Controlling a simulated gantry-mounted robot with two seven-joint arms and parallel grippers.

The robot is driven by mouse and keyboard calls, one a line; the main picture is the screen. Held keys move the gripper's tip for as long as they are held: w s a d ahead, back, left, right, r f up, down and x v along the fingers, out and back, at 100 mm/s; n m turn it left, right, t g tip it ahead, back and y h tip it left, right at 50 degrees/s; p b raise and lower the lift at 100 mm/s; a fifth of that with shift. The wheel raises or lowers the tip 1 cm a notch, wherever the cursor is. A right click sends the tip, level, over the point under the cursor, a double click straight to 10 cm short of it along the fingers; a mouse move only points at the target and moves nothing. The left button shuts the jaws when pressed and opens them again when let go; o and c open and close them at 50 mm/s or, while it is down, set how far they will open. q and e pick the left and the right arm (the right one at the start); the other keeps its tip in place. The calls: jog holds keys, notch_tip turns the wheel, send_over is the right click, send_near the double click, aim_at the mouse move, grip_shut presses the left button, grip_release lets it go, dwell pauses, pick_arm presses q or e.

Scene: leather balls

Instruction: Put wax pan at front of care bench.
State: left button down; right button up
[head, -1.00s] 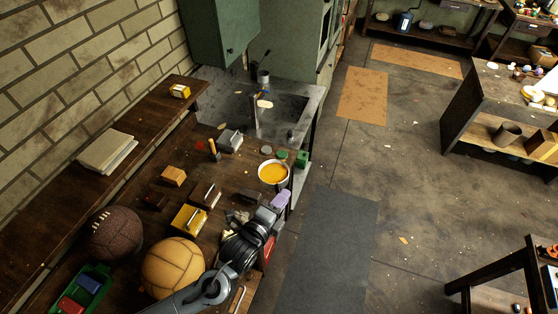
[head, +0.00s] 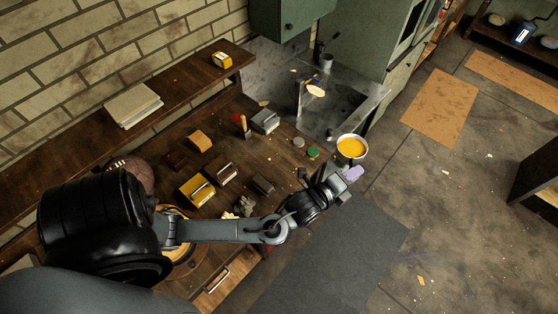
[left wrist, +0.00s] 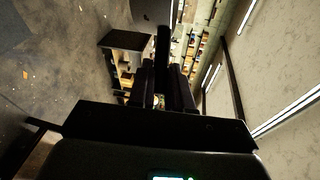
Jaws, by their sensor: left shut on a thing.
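The wax pan (head: 351,147) is a pale round pan filled with orange-yellow wax, upright in the head view. My left gripper (head: 342,178) is shut on it, apparently by its handle, just below the pan in the picture. The pan appears held in the air off the right edge of the care bench (head: 285,150), over the floor side. In the left wrist view, a dark bar like the handle (left wrist: 163,58) stands between the two fingers, with a grey shape, likely the pan (left wrist: 150,11), beyond. A lilac piece shows beside the gripper. My right gripper is not in view.
The bench holds a grey box (head: 265,121), a green lid (head: 313,152), a yellow tin (head: 196,189), brushes and blocks. A brown ball (head: 133,172) is partly hidden by my arm. A sink (head: 335,100) adjoins the bench. A dark mat (head: 335,255) lies on open floor.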

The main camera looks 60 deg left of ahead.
pick_arm(q)
jog(key=a+f+n+g+y+b, duration=0.1)
jog(key=a+f+n+y+b, duration=0.3)
jog(key=a, duration=0.4)
jog(key=n+g+y+b, duration=0.7)
jog(key=g+y+b, duration=0.1)
jog(key=b, duration=1.2)
send_over(291, 176)
notch_tip(291, 176, down, 32)
jog(key=shift+a+f, duration=0.1)
jog(key=shift+f+b, duration=0.7)
jog(key=shift+f, duration=1.3)
